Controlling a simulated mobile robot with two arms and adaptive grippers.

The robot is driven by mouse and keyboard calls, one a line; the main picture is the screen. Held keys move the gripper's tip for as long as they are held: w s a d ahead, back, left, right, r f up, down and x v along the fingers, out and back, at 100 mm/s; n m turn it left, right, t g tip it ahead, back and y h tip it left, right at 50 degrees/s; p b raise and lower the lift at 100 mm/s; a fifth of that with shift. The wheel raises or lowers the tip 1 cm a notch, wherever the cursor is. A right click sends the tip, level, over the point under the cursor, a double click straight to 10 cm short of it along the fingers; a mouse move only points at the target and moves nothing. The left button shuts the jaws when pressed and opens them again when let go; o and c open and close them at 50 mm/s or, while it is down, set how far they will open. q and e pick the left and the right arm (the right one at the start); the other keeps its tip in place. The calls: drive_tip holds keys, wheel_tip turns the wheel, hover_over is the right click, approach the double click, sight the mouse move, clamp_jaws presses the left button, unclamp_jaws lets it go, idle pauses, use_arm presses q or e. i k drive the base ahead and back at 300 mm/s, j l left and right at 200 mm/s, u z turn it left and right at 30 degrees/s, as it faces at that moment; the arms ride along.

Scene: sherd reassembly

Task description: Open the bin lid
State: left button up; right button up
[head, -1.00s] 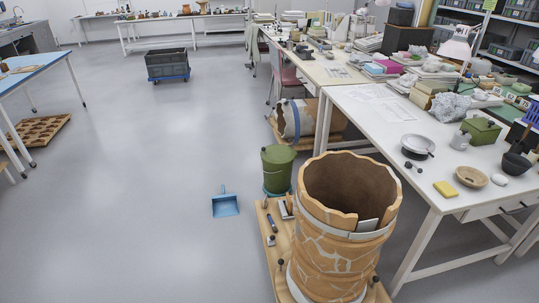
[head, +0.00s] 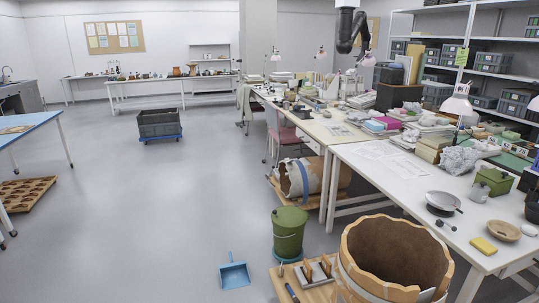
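The green bin (head: 288,238) stands upright on the floor left of the large ceramic vessel, on a blue base. Its green lid (head: 290,216) sits on top and looks closed, with a small dark knob. A thin light handle crosses the bin's front. Neither of my grippers is in the head view, so I cannot see whether they are open or shut.
The large pieced-together vessel (head: 395,255) stands right of the bin. A blue dustpan (head: 234,274) lies left of the bin. A white table (head: 385,178) stands on the right. A dark crate (head: 160,124) is farther back. The left floor is largely clear.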

sight(287, 217)
drive_tip(key=i+j+z, duration=0.25)
drive_tip(key=i+j, duration=0.25)
drive_tip(key=i+j+z, duration=0.15)
drive_tip(key=j, duration=0.3)
drive_tip(key=i+j+z, duration=0.15)
drive_tip(key=i+j, duration=0.15)
drive_tip(key=i+j+z, duration=0.15)
drive_tip(key=j, duration=0.35)
drive_tip(key=i+l, duration=0.05)
